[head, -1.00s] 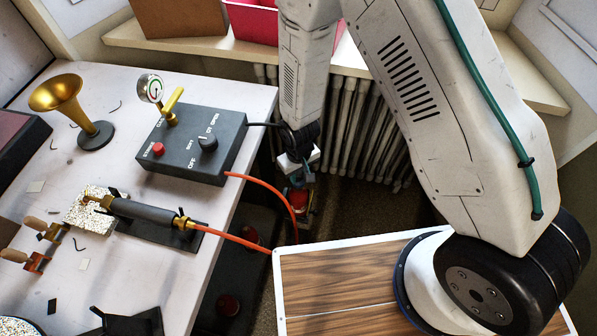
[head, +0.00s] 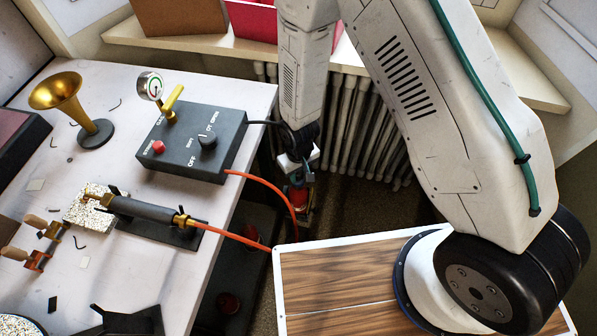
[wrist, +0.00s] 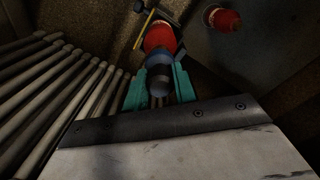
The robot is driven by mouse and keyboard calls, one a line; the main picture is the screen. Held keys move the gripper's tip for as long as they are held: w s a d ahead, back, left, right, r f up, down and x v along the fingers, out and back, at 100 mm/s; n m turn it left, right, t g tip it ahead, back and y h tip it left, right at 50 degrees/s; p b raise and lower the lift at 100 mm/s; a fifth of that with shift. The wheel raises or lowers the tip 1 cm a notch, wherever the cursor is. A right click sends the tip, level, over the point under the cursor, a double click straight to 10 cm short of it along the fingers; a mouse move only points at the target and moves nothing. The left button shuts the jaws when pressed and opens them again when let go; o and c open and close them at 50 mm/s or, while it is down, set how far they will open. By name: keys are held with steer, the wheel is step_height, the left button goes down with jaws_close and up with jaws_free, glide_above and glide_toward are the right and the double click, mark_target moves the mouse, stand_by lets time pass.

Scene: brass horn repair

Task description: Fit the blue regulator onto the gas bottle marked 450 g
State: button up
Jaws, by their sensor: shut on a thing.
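My gripper (wrist: 158,90) has teal fingers, shut on the blue regulator (wrist: 159,64) in the wrist view. A red bottle top (wrist: 160,38) lies directly beyond the regulator; I cannot tell whether they touch. A second red-topped bottle (wrist: 224,18) stands farther right. In the head view my gripper (head: 298,168) hangs low in the gap right of the bench, with a red part (head: 297,198) just below it. The regulator is hardly distinguishable there. Red-topped bottles also show in the shadow under the bench (head: 228,304). No 450 g marking is legible in either view.
A ribbed radiator (head: 365,140) stands close behind my gripper and fills the wrist view's left side. The bench (head: 225,250) is at left, carrying a control box (head: 190,140), a torch and a brass horn (head: 60,95). Orange hoses (head: 275,190) drop into the gap.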

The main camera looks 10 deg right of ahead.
steer(key=shift+f, duration=0.3)
stand_by(0.4)
steer(key=o, duration=1.4)
steer(key=shift+r, duration=3.5)
